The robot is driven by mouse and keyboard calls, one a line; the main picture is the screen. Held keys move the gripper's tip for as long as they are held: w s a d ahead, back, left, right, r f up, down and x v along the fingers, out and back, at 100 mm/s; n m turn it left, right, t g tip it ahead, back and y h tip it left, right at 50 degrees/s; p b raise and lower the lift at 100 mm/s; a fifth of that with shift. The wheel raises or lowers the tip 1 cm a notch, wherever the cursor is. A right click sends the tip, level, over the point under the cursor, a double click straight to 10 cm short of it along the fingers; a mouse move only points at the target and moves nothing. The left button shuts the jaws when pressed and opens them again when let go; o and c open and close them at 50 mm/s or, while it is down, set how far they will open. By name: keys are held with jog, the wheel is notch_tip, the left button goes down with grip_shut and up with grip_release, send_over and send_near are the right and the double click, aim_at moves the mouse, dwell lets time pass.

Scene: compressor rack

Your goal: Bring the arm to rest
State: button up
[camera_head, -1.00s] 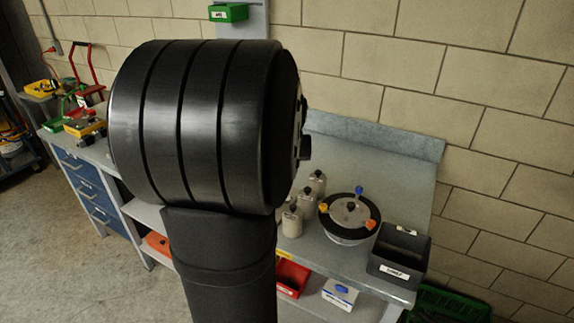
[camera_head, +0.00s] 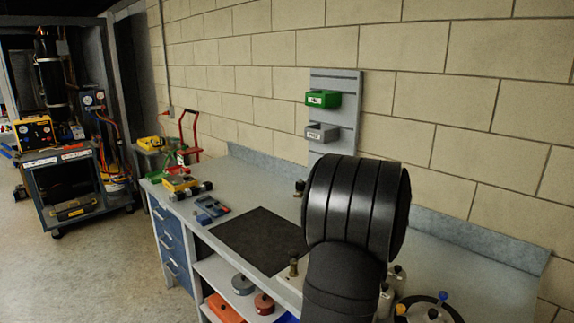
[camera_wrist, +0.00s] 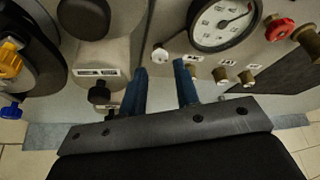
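My gripper (camera_wrist: 160,68) shows in the wrist view with its two blue fingers apart and nothing held between them. The fingers point at a grey panel with a round pressure gauge (camera_wrist: 222,22) and a small pale knob (camera_wrist: 160,52) between and beyond the fingertips. In the head view my black arm link fills the lower right and hides part of the bench; my gripper is not visible there.
The bench holds a dark mat (camera_head: 258,240), bottles (camera_head: 385,298) and a round black-rimmed vessel (camera_head: 428,309) beside my arm. Green (camera_head: 323,98) and grey (camera_head: 322,132) bins hang on a wall rail. A cart (camera_head: 78,180) stands left. The wrist view shows a red knob (camera_wrist: 280,28) and brass fittings (camera_wrist: 247,78).

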jog(key=shift+x, duration=1.65)
jog(key=v, duration=1.7)
jog(key=x, duration=1.7)
jog(key=shift+f, duration=0.1)
jog(key=shift+w+a+m+h, duration=0.1)
jog(key=shift+m+h, duration=0.6)
jog(key=shift+m, duration=1)
jog(key=v, duration=1.6)
jog(key=shift+w+r, duration=0.2)
jog(key=shift+r, duration=0.3)
